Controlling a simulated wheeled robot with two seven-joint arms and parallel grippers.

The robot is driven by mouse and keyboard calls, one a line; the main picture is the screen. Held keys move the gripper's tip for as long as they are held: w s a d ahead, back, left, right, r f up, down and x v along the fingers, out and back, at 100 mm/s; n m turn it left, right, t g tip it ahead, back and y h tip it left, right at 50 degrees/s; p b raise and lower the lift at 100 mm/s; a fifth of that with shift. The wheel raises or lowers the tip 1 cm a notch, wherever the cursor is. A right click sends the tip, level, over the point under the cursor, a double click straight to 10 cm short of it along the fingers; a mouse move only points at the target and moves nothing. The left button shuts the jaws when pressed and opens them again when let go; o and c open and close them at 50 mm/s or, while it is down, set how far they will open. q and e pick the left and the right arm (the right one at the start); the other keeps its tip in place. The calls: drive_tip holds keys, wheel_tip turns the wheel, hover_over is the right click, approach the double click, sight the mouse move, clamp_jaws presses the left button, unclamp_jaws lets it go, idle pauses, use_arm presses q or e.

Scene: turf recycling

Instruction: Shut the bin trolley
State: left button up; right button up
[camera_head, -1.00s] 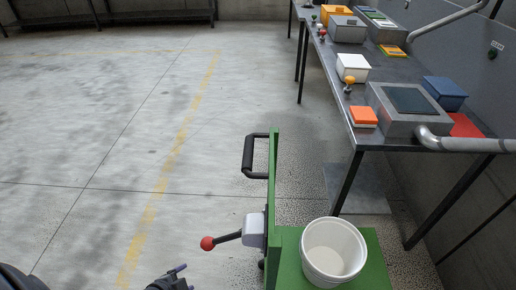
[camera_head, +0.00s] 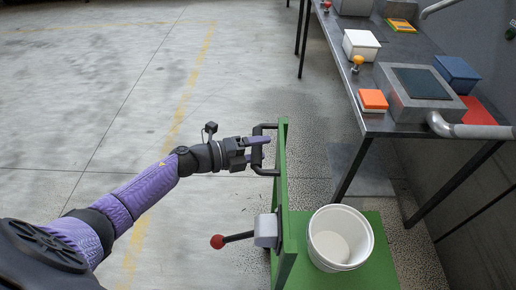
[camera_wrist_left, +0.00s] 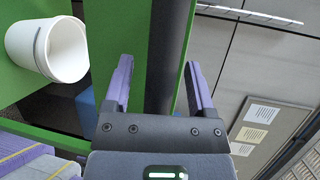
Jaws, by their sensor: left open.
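The bin trolley is green, with an upright front panel (camera_head: 284,190) and a base plate (camera_head: 384,262) that carries a white bucket (camera_head: 340,238). A black handle (camera_head: 267,171) sticks out from the panel's left side. Below it a lever with a red knob (camera_head: 217,242) points left from a grey block. My left gripper (camera_head: 262,147) is at the handle. In the left wrist view its purple fingers are open, one on each side of the black handle bar (camera_wrist_left: 168,50). The bar looks apart from both fingers. My right gripper is not in view.
A long metal table (camera_head: 377,125) stands behind the trolley at the right, with several boxes and a grey unit (camera_head: 420,93) on it. The trolley's base reaches close to the table's legs. The concrete floor at the left is clear.

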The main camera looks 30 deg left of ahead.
use_arm(q)
clamp_jaws()
idle(0.4)
idle(1.0)
